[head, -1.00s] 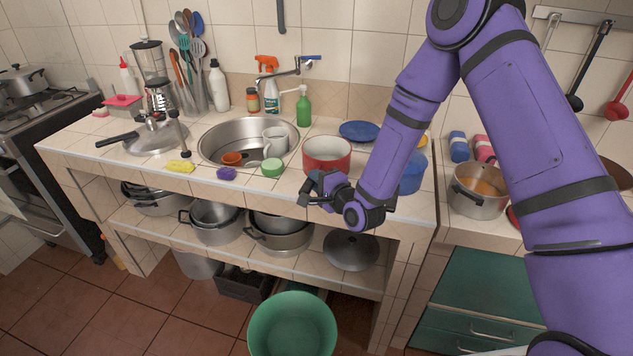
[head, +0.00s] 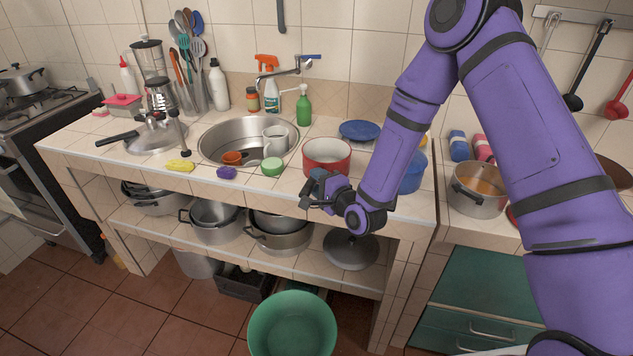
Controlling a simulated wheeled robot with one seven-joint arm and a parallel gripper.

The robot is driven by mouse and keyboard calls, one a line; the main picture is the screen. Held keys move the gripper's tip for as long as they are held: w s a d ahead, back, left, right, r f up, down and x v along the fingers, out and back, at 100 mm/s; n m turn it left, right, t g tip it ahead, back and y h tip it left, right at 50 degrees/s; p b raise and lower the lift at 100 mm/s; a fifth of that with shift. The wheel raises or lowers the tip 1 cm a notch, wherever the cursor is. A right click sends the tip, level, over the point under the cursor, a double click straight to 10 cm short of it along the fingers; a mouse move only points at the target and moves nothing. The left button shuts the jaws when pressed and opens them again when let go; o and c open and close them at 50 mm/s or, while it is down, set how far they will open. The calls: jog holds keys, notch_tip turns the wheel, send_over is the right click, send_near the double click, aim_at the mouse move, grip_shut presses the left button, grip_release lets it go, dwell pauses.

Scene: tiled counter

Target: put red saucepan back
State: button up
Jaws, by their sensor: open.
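The red saucepan (head: 326,155) stands upright on the tiled counter, right of the sink, with a pale inside and a light rim. My gripper (head: 306,202) is open, just in front of the saucepan and near the counter's front edge. It overlaps the saucepan's lower front in the picture; I cannot tell whether they touch. The saucepan's handle is not visible and may be hidden behind my gripper.
The sink (head: 215,142) holds a mug and an orange cup. A green sponge (head: 271,167), a blue plate (head: 360,131) and a blue pot (head: 412,172) are near the saucepan. Pots and a lid (head: 350,249) fill the shelf below. A green bucket (head: 292,325) stands in front.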

jog(key=v, duration=1.1)
jog(key=shift+s, duration=0.2)
jog(key=shift+d, duration=0.1)
dwell(0.9)
